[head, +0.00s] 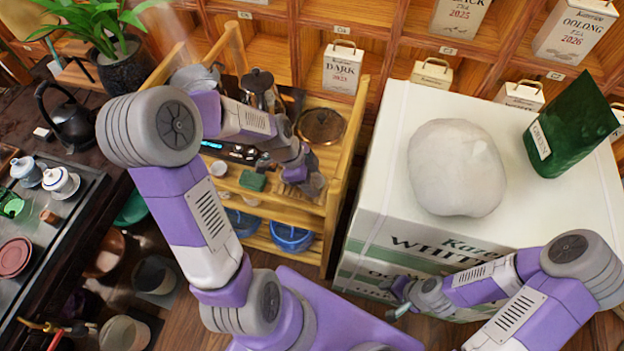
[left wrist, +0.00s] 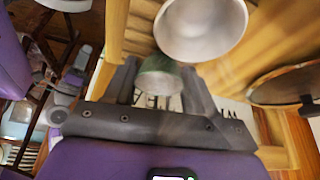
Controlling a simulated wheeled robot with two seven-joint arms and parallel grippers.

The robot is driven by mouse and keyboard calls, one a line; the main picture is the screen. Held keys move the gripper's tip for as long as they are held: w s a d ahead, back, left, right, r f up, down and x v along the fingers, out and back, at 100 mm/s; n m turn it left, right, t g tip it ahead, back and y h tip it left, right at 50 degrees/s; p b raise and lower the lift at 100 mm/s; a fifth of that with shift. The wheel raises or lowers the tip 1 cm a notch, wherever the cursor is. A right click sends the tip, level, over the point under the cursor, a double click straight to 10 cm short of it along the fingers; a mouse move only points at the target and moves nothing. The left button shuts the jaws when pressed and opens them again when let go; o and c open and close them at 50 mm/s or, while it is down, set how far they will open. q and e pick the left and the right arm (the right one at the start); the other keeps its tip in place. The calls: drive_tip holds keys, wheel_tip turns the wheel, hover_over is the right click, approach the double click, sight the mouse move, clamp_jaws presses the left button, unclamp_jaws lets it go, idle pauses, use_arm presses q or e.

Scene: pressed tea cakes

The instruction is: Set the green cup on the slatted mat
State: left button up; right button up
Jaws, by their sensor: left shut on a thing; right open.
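My left gripper (head: 308,186) is over the wooden shelf unit in the head view. In the left wrist view its fingers (left wrist: 158,92) are shut on a small green cup (left wrist: 158,76). My right gripper (head: 400,300) is open and empty in front of the large white box.
A pale metal or white bowl-like vessel (left wrist: 200,28) is close beyond the held cup. The white box (head: 375,200) bounds the right side.

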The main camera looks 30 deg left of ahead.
use_arm(q)
drive_tip(key=shift+f, duration=0.15)
drive_tip(key=o, duration=1)
drive_tip(key=shift+o, duration=0.2)
drive_tip(key=shift+r, duration=0.35)
drive_tip(key=p+v, duration=0.3)
drive_tip(key=v, duration=0.8)
drive_tip(key=shift+a+r, duration=0.15)
drive_tip(key=shift+r, duration=0.25)
drive_tip(key=shift+s, duration=0.1)
